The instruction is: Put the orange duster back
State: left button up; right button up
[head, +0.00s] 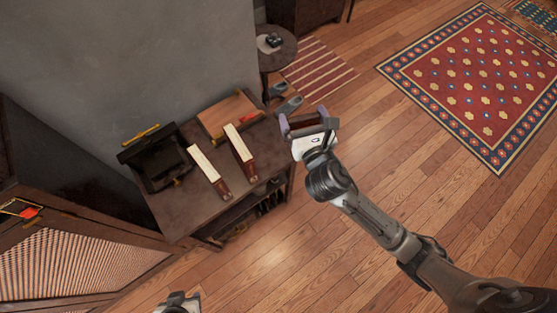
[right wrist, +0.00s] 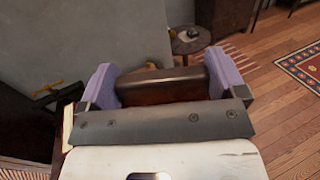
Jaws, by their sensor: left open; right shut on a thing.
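My right gripper (head: 307,123), with lavender fingers, is shut on a dark reddish-brown thing. It is held in the air just off the right end of the dark table. In the right wrist view this brown thing (right wrist: 165,88) spans the gap between both fingers; I cannot tell whether it is part of a duster. A small orange-red thing (head: 29,212) lies at the far left by the lattice cabinet; I cannot tell whether it is the duster. Only the top of my left gripper (head: 178,302) shows at the bottom edge, open, low and away from the table.
The dark table (head: 190,218) holds a black open case (head: 155,168) with a yellow bar, two cream-and-brown blocks (head: 204,164) and a wooden board (head: 226,113). A lattice cabinet (head: 85,265) stands at left, a round side table (head: 281,58) behind.

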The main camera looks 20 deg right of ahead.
notch_tip(320, 180, down, 21)
jog(key=b, duration=1.5)
jog(key=shift+h, duration=0.3)
jog(key=w+f+b, duration=0.1)
jog(key=w+f, duration=0.1)
jog(key=w, duration=0.1)
jog(key=w+a+f+b, duration=0.1)
jog(key=w+f+b, duration=0.1)
jog(key=w, duration=0.2)
jog(key=w+f+b, duration=0.2)
jog(key=w+f, duration=0.1)
jog(key=w, duration=0.1)
jog(key=shift+a, duration=0.35)
jog(key=shift+w+f+b, duration=0.15)
jog(key=shift+w+b, duration=0.2)
notch_tip(320, 180, down, 4)
jog(key=shift+r+b, duration=0.2)
jog(key=shift+b, duration=1.05)
jog(key=shift+f, duration=0.3)
jog(key=shift+s+r, duration=0.1)
